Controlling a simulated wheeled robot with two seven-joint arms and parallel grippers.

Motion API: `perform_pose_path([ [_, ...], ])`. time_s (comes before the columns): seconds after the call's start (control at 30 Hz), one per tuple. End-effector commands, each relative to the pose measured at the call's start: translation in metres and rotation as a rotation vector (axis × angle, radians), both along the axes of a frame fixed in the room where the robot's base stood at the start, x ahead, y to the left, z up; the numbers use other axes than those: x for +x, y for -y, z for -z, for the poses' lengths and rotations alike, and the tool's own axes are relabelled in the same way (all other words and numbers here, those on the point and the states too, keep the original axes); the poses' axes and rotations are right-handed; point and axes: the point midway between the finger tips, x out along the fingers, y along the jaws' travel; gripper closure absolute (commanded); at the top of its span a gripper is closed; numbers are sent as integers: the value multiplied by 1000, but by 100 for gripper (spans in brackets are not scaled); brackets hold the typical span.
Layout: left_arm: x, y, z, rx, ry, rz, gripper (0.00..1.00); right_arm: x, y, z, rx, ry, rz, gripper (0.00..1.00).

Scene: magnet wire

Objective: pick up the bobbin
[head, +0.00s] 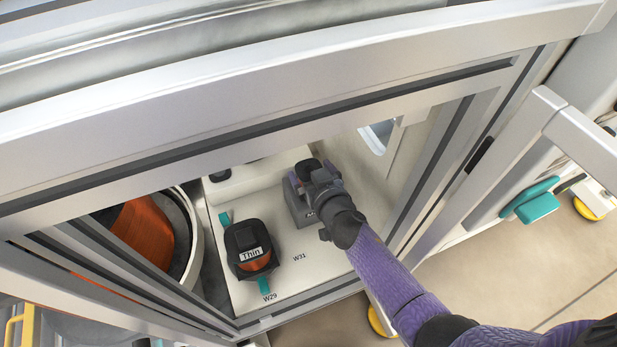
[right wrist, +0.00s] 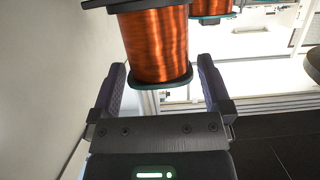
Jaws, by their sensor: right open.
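My right gripper (head: 312,180) reaches through the frame opening and hangs over the white shelf beside the W31 mark. In the right wrist view, my right gripper (right wrist: 162,70) is open, one finger on each side of a bobbin of copper wire (right wrist: 155,48). The bobbin's near end flange lies between the fingers; I cannot tell whether they touch it. In the head view the arm and gripper mostly hide this bobbin. Another bobbin (head: 249,239), dark-topped and labelled "Thin", stands on the shelf by the W29 mark. My left gripper is not in view.
Metal frame bars (head: 250,140) surround the opening. A large copper coil (head: 143,232) in a round housing is at the left. The white shelf (head: 310,278) is bare in front of my gripper. An open door frame (head: 520,150) stands at the right.

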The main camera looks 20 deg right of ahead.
Motion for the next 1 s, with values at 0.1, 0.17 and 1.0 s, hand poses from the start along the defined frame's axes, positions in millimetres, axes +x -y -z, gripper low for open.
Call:
perform_pose_path([
  [0.1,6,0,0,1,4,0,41,3,0,2,-1,-2,0,0],
  [0.17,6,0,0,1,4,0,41,3,0,1,-1,-1,0,0],
  [1.0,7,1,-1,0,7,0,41,3,0,0,0,0,0,100],
])
